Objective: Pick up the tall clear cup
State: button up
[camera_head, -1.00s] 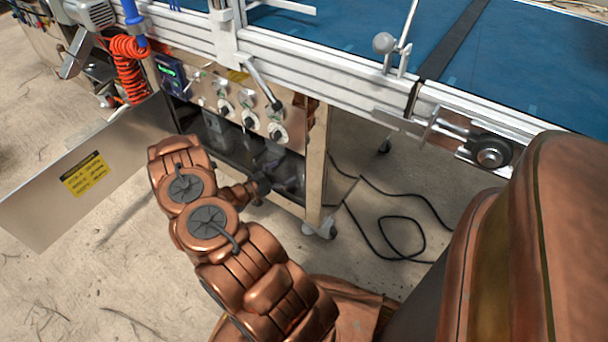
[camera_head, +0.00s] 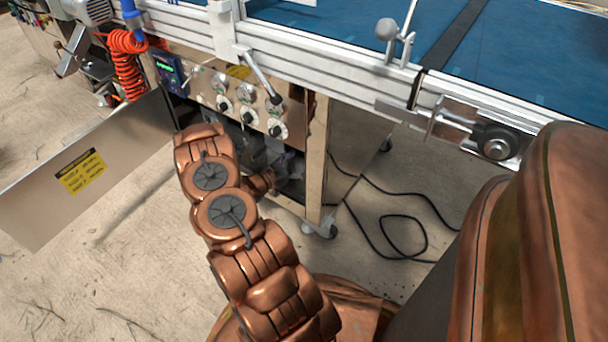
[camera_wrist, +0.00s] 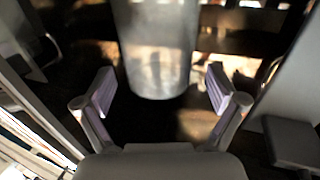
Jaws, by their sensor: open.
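In the wrist view a tall grey, see-through-looking cylinder (camera_wrist: 157,45), which looks like the tall clear cup, stands beyond my fingers. Its top is cut off by the picture's upper edge, and its rounded bottom end shows. My gripper (camera_wrist: 162,92) is open, with one finger on each side of the line to the cylinder and nothing held. I see a gap between the fingers and the cylinder. In the head view my arm hides the gripper, and I cannot make out the cup in the dark cabinet space.
The machine's control panel (camera_head: 226,98) is above the dark cabinet opening. An open metal door (camera_head: 95,175) with a yellow label stands at the left. A post with a caster (camera_head: 319,150) stands right of my arm. Black cables (camera_head: 405,240) lie on the floor.

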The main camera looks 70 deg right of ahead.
jog(key=shift+x, duration=0.75)
jog(key=c, duration=1.7)
jog(key=shift+c, duration=0.2)
